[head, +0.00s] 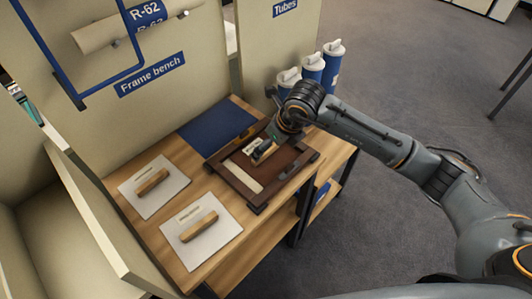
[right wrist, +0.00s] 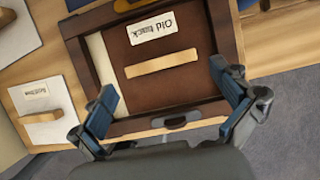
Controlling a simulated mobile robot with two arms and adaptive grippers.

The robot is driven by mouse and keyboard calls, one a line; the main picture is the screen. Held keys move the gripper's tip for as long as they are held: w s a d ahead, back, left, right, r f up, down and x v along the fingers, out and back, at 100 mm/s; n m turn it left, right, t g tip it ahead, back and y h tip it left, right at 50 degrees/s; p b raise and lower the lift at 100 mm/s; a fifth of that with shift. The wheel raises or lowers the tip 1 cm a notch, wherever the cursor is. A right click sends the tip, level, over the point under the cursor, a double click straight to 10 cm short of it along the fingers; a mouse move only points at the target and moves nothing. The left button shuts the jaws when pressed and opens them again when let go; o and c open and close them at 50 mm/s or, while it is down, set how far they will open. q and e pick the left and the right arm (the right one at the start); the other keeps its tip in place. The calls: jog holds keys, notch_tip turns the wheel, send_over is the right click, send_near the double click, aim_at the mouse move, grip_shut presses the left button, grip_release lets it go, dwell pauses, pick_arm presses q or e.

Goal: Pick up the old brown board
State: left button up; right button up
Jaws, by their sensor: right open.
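The old brown board (right wrist: 150,78) lies inside a dark wooden frame (right wrist: 223,30) on the bench. It bears a white label reading "Old back" and a pale wooden bar handle (right wrist: 162,63). A pale strip shows beside the board within the frame. In the head view, the frame (head: 257,208) lies near the bench's right edge. My right gripper (right wrist: 163,78) is open above the board, its fingers apart on either side of the handle and not touching it. In the head view it partly hides the board (head: 283,163).
Two pale boards with wooden handles, one farther back (head: 140,198) and one nearer (head: 208,246), lie on the bench's left part. A blue panel (head: 208,128) lies behind the frame. White-capped blue tubes (head: 332,68) stand behind the arm. Dark latches (right wrist: 176,121) sit on the frame.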

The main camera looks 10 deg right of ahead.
aim_at(267, 152)
jog(key=x, duration=0.3)
jog(key=shift+a+f, duration=0.1)
jog(key=shift+f, duration=0.1)
jog(key=shift+c, duration=0.2)
jog(key=c, duration=0.8)
jog(key=shift+r, duration=0.1)
